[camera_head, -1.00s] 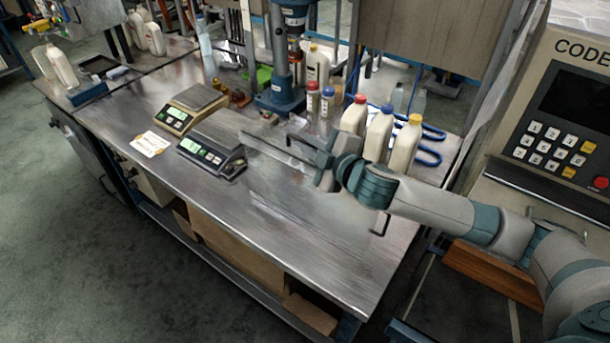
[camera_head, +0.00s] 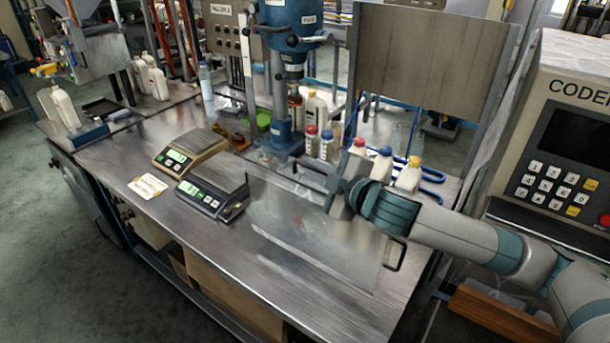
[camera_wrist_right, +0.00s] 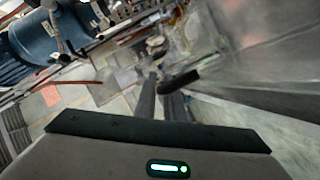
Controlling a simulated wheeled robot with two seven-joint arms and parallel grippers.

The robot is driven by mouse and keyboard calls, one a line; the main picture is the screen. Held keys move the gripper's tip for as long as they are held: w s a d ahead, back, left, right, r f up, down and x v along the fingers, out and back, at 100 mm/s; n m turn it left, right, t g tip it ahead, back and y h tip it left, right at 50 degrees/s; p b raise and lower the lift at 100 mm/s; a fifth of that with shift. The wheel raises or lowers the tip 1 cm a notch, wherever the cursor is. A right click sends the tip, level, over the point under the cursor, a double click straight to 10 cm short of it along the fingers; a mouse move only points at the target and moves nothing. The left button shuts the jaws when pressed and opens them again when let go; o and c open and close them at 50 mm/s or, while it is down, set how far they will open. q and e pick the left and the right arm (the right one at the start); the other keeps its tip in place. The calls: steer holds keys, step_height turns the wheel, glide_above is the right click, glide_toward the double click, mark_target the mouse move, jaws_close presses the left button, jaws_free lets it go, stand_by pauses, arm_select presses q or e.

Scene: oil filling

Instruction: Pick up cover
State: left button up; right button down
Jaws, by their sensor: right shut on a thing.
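The cover (camera_head: 305,232) is a clear, see-through panel with a black handle (camera_head: 396,253) at its right end. It stands tilted above the steel bench in front of my right gripper, and the bench shows through it. My right gripper (camera_head: 322,182) is shut at the cover's upper edge. In the right wrist view the fingers (camera_wrist_right: 160,98) are close together beside a black bar-like handle (camera_wrist_right: 180,82); the exact contact is hard to see. My left gripper is not in view.
Two scales (camera_head: 212,196) stand left of the cover, beside a paper label (camera_head: 148,186). A blue drill press (camera_head: 283,140) stands behind. Bottles with coloured caps (camera_head: 409,177) stand behind my right wrist. A keypad machine (camera_head: 560,150) is at the right. The front left bench is clear.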

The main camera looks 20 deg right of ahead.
steer(key=s+d+r+b, duration=0.1)
steer(key=d, duration=0.1)
steer(key=s+d+r, duration=0.2)
steer(key=s+d+r+b, duration=0.1)
steer(key=d, duration=0.1)
steer(key=shift+s+d+r+b, duration=0.15)
steer(key=shift+d+r+b, duration=0.15)
steer(key=shift+d+r, duration=0.1)
steer(key=shift+s+d+r, duration=0.5)
steer(key=shift+d+r, duration=0.1)
steer(key=shift+d, duration=0.05)
